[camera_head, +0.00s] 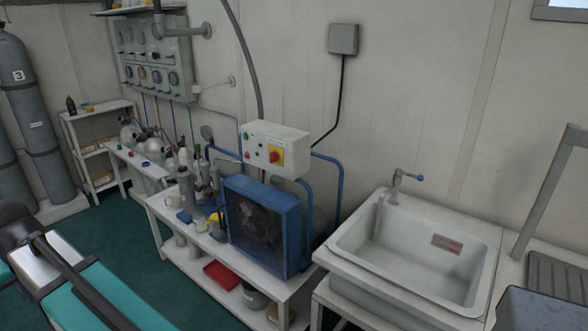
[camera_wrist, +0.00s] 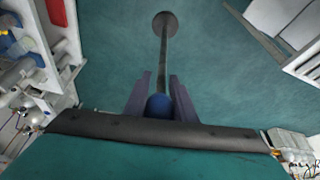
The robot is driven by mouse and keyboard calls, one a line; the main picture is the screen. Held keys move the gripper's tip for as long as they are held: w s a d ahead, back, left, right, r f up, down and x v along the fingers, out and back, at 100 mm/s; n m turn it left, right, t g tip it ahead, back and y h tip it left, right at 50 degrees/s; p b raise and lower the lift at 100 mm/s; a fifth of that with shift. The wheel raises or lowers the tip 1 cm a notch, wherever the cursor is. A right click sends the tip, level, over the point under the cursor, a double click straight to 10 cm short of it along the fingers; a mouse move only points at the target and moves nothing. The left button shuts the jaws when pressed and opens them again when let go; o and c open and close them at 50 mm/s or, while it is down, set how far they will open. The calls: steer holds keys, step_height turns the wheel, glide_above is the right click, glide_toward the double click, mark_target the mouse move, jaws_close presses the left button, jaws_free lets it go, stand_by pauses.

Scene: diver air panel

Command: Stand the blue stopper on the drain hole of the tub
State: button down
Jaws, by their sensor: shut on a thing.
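In the wrist view, my gripper (camera_wrist: 161,98) is shut on the blue stopper (camera_wrist: 160,107). Only a rounded blue part of the stopper shows between the two dark fingers; the rest is hidden. My gripper and the stopper are not clearly seen in the head view. The tub (camera_head: 346,262) is a pale basin at the right of the head view, with a tap (camera_head: 397,184) at its back left. A small brownish plate shows inside it. I cannot make out the drain hole. The tub is not clearly seen in the wrist view.
A white bench (camera_head: 175,237) with a blue-framed machine (camera_head: 262,222) stands left of the tub. A teal padded couch (camera_head: 110,298) is at lower left. In the wrist view, a dark bar (camera_wrist: 150,131) crosses below the gripper, and teal floor (camera_wrist: 110,50) lies beyond.

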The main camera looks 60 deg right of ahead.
steer(key=shift+d, duration=0.2)
steer(key=s+d+r+m+h+p, duration=0.1)
steer(key=s+d+m+p, duration=0.15)
steer(key=d, duration=0.95)
steer(key=s+d+r+m+h+p, duration=0.1)
steer(key=s+d+m+p, duration=0.15)
steer(key=d, duration=0.95)
steer(key=s+d+r+m+h+p, duration=0.1)
steer(key=s+d+r+m, duration=0.15)
steer(key=d, duration=0.95)
steer(key=s+d+r+m+g+h+p, duration=0.1)
steer(key=s+d+m+p, duration=0.15)
steer(key=s+d, duration=0.75)
steer(key=s+d+r+m+g+p, duration=0.1)
steer(key=s+d+m+p, duration=0.15)
steer(key=s+d, duration=0.7)
steer(key=s+d+m+g+p, duration=0.1)
steer(key=s+d+m+p, duration=0.1)
steer(key=s+d, duration=0.4)
steer(key=s+d+r+m+g+p, duration=0.1)
steer(key=s+d, duration=0.5)
steer(key=s, duration=1.1)
steer(key=s+d+r+m+g+p, duration=0.1)
steer(key=s+d+m, duration=0.4)
steer(key=s, duration=0.6)
steer(key=shift+s+d+r+h+p, duration=0.15)
steer(key=shift+s+d+h+p, duration=0.2)
steer(key=shift+p, duration=0.55)
steer(key=shift+w, duration=0.1)
